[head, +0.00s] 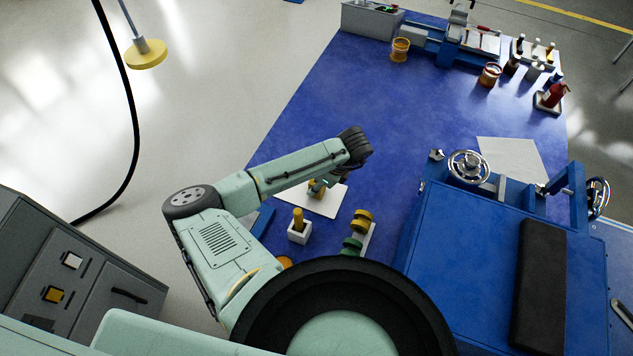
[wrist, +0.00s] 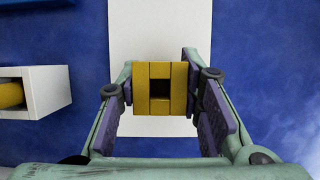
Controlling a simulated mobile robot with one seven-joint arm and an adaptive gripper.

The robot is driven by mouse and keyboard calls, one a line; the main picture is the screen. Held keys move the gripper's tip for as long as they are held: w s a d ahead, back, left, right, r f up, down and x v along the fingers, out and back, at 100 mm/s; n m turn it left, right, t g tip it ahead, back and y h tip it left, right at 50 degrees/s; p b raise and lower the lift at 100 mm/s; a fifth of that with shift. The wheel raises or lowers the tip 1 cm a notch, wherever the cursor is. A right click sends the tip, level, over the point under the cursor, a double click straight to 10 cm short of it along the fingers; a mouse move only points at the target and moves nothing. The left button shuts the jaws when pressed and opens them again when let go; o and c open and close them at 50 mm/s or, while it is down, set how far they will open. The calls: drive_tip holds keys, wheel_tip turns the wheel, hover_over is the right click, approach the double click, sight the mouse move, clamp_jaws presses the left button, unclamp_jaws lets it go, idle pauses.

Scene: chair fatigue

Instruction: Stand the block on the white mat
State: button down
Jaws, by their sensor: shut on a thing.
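The yellow block (wrist: 140,88), with a square opening in its middle, is between the fingers of my gripper (wrist: 160,92) in the wrist view. My gripper is shut on it. The white mat (wrist: 160,30) lies behind and below the block there, reaching past it at top and bottom. In the head view my gripper (head: 318,186) is over the white mat (head: 325,204), with a little of the yellow block (head: 314,194) showing under my arm. I cannot tell whether the block touches the mat.
A white holder (head: 299,236) with a yellow peg stands in front of the mat. Green and yellow round pieces on a white rack (head: 368,238) are to its right. A blue machine (head: 470,240) with handwheels fills the right. The blue tabletop (head: 420,110) behind the mat is clear.

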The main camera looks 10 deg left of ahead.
drive_tip(key=c, duration=1.6)
unclamp_jaws()
drive_tip(key=shift+f, duration=0.15)
drive_tip(key=o, duration=0.5)
drive_tip(key=b+v, duration=0.2)
drive_tip(key=v, duration=1)
drive_tip(key=shift+a+r, duration=0.1)
drive_tip(key=shift+r, duration=0.15)
